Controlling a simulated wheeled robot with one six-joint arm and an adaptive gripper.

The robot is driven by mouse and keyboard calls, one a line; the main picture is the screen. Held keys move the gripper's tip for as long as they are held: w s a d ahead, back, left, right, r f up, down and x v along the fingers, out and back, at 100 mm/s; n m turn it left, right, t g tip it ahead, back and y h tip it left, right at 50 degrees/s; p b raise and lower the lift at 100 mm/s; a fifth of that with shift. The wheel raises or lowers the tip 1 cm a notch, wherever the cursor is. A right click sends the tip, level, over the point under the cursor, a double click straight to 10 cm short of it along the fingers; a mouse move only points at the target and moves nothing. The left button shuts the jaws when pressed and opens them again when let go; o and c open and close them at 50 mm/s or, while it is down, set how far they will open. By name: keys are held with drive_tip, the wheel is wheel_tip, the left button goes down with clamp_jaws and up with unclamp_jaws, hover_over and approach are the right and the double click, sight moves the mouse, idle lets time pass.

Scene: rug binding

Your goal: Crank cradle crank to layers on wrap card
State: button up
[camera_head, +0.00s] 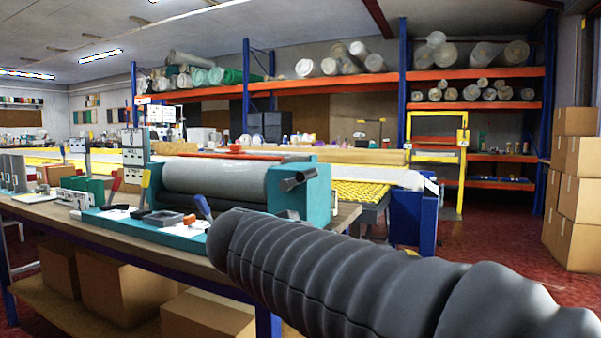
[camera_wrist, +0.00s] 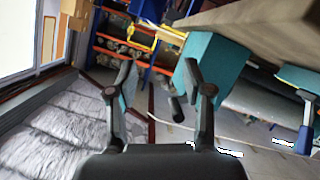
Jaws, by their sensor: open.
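The teal cradle (camera_head: 318,200) holds a grey roll (camera_head: 215,177) on the workbench in the head view. Its crank (camera_head: 292,181), a dark cylindrical piece, sticks out at the cradle's right end. In the wrist view the cradle's teal end (camera_wrist: 217,58) is tilted at upper right, and the dark crank handle (camera_wrist: 177,109) appears between the fingers, closer to the right one. My gripper (camera_wrist: 160,82) is open and looks empty. Small upright white cards (camera_head: 134,147) stand at the cradle's left; I cannot tell which is the wrap card, and their marks are too small to read.
Colored-handled tools and a dark tray (camera_head: 164,219) lie in front of the roll. Cardboard boxes (camera_head: 122,282) sit under the workbench (camera_head: 60,219), and more boxes (camera_head: 580,190) are stacked at right. Red flooring (camera_head: 490,245) is clear between bench and stack.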

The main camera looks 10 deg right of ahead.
sight(305, 175)
drive_tip(key=w+a+r+m+t+h+p, duration=0.1)
drive_tip(key=w+a+r+t, duration=0.35)
drive_tip(key=a+r, duration=0.4)
drive_tip(key=shift+g, duration=0.45)
drive_tip(key=p+x, duration=0.1)
drive_tip(key=x, duration=0.4)
drive_tip(key=r+p+x, duration=0.1)
drive_tip(key=x, duration=0.4)
drive_tip(key=d+p+x, duration=0.1)
drive_tip(key=x, duration=0.4)
drive_tip(key=shift+s+r, duration=0.35)
drive_tip(key=shift+r, duration=0.05)
drive_tip(key=shift+a, duration=0.1)
clamp_jaws()
